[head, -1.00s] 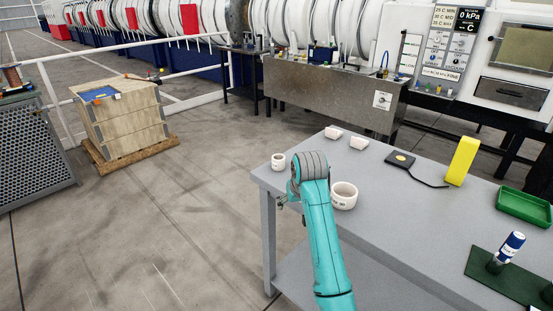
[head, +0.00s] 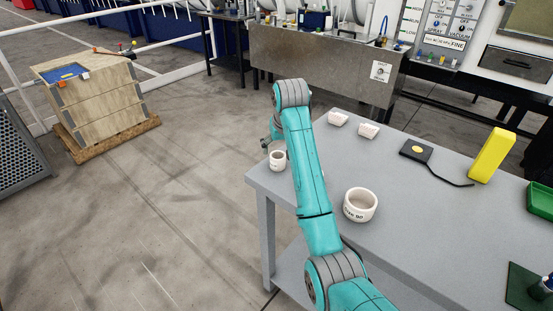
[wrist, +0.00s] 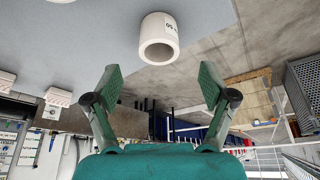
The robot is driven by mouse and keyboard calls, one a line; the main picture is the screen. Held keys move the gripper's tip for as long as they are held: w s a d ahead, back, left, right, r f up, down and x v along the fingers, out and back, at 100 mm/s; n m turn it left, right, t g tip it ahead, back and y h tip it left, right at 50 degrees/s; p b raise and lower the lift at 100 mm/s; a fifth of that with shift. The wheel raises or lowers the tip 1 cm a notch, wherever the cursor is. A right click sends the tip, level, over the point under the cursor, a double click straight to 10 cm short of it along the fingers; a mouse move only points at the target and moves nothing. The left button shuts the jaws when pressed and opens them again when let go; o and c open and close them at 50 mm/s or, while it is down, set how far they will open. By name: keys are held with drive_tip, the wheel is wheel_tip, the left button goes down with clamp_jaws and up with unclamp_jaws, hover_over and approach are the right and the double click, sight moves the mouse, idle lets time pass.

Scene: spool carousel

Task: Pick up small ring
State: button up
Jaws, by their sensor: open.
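The small ring (head: 277,163) is white with dark lettering and stands on the grey table (head: 420,220) near its left back corner. In the wrist view the small ring (wrist: 156,27) appears upside down at the top centre, its round opening facing me. My gripper (wrist: 160,78) is open and empty, with its green fingertips spread to either side below the ring in that picture. The ring is ahead of the fingertips, apart from them. In the head view my gripper (head: 267,143) is partly hidden by my arm, just behind and above the small ring.
A larger white ring (head: 358,213) stands on the table to the right of my arm. Two small white blocks (head: 338,118) (head: 368,131) lie at the back edge. A black pad (head: 413,150) with a cable and a yellow block (head: 491,155) stand further right.

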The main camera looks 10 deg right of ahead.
sight(278, 161)
drive_tip(key=x, duration=0.8)
drive_tip(key=shift+w, duration=0.1)
drive_tip(key=c, duration=1.2)
drive_tip(key=shift+c, duration=0.2)
